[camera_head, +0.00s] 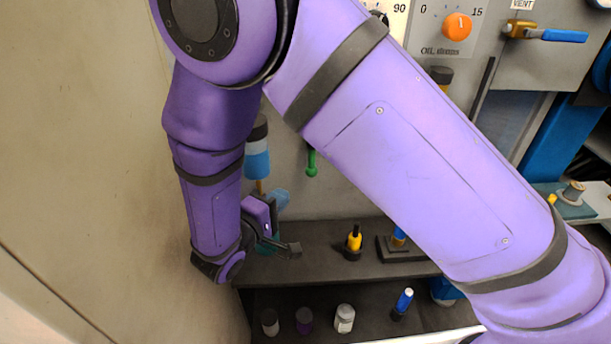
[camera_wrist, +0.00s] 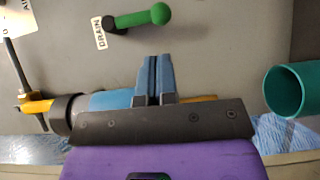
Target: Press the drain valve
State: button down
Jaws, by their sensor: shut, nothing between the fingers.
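The drain valve is a green lever with a ball end (camera_head: 311,163) on the grey machine panel. In the wrist view the lever (camera_wrist: 140,17) shows at the top, beside a white DRAIN label (camera_wrist: 99,32). My gripper (camera_wrist: 156,60) is shut and empty, its blue fingers pointing at the panel. In the wrist view its fingertips are just below the green ball, with a gap in the picture; the distance in depth is hard to tell. In the head view my gripper (camera_head: 281,199) is below and left of the lever, partly hidden by my wrist.
A blue cylinder with a dark cap (camera_head: 257,163) hangs left of the lever and shows behind my fingers (camera_wrist: 108,99). A teal cup (camera_wrist: 287,91) is right of my gripper. A yellow-handled tool (camera_head: 354,240) stands on the dark shelf (camera_head: 320,262); several small containers stand lower.

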jog(key=shift+s+a+f+t, duration=0.25)
jog(key=shift+a+f+t, duration=0.1)
jog(key=shift+a, duration=0.1)
jog(key=x, duration=1)
jog(key=shift+f, duration=0.15)
